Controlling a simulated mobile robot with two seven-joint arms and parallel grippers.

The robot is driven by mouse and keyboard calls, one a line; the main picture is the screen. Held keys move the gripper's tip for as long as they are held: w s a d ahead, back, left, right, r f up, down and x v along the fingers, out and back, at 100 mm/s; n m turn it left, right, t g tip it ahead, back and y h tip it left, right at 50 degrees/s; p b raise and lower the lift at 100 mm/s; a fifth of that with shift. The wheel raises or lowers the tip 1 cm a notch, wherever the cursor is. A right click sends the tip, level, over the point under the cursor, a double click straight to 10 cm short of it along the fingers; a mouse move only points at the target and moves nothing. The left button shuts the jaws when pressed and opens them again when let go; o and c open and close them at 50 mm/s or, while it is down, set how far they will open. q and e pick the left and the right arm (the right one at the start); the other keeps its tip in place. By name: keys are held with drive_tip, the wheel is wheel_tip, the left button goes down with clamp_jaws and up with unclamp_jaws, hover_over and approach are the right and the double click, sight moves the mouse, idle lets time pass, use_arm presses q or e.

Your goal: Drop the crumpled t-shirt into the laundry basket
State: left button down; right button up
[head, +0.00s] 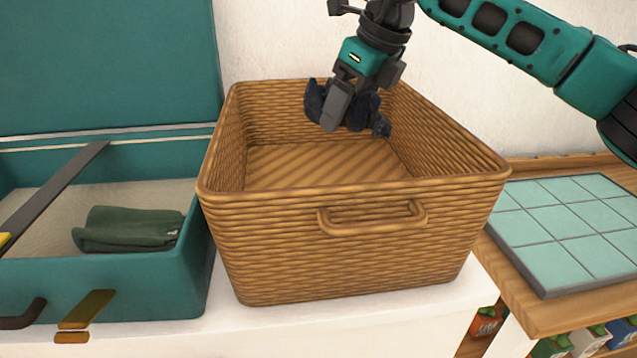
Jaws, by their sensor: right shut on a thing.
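A dark navy crumpled t-shirt (361,109) hangs from my right gripper (338,108), which is shut on it. The gripper points down over the back part of the wicker laundry basket (350,255). The t-shirt looks to be around rim height at the basket's far side; how deep it sits is hard to tell. The basket's visible floor is bare. My left gripper is not in view.
An open teal suitcase (120,290) stands left of the basket with a folded dark green garment (130,230) inside. A teal tiled board (570,225) on wood lies to the right. A white wall is behind.

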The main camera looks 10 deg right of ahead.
drive_tip(key=o, duration=1.1)
drive_tip(key=p+v, duration=0.1)
drive_tip(key=v, duration=1.1)
drive_tip(key=shift+s+d+r, duration=0.1)
drive_tip(key=shift+s+r, duration=0.05)
drive_tip(key=shift+r, duration=0.2)
